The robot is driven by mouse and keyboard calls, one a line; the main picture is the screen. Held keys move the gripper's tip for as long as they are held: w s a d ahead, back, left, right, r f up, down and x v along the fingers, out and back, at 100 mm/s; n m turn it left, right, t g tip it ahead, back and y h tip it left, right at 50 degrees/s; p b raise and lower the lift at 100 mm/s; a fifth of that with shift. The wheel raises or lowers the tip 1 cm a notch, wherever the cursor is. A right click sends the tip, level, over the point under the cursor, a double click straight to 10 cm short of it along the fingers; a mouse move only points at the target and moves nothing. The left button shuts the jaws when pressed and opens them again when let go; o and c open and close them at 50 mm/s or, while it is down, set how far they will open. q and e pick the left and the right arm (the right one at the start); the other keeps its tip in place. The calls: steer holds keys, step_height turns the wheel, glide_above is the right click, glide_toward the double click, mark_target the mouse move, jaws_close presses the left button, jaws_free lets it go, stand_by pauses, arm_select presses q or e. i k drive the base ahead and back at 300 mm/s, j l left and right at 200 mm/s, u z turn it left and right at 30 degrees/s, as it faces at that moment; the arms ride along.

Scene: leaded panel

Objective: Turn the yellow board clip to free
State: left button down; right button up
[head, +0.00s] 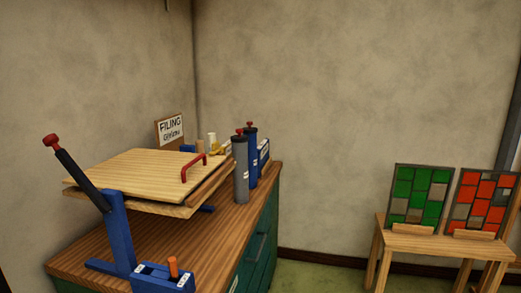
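A small yellow piece (217,151) shows in the head view behind the wooden boards, beside a white cylinder (212,139). It may be the yellow board clip, but it is too small and partly hidden to tell its shape or which way it is turned. Neither of my grippers is in view.
The wooden bench (85,247) carries a blue stand (117,232) with a red-knobbed lever, a blue block with an orange peg (173,267), and grey (240,170) and blue (251,155) cylinders. Green (416,195) and red (480,202) panels stand on a small table at right. Floor between is clear.

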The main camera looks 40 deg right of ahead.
mark_target(215, 145)
steer(key=z, duration=1.05)
steer(key=i+l+u, duration=0.1)
steer(key=u, duration=0.3)
steer(key=l+u, duration=0.4)
steer(key=i+l+u, duration=0.1)
steer(key=u, duration=0.3)
steer(key=l+u, duration=0.25)
steer(key=u, duration=0.15)
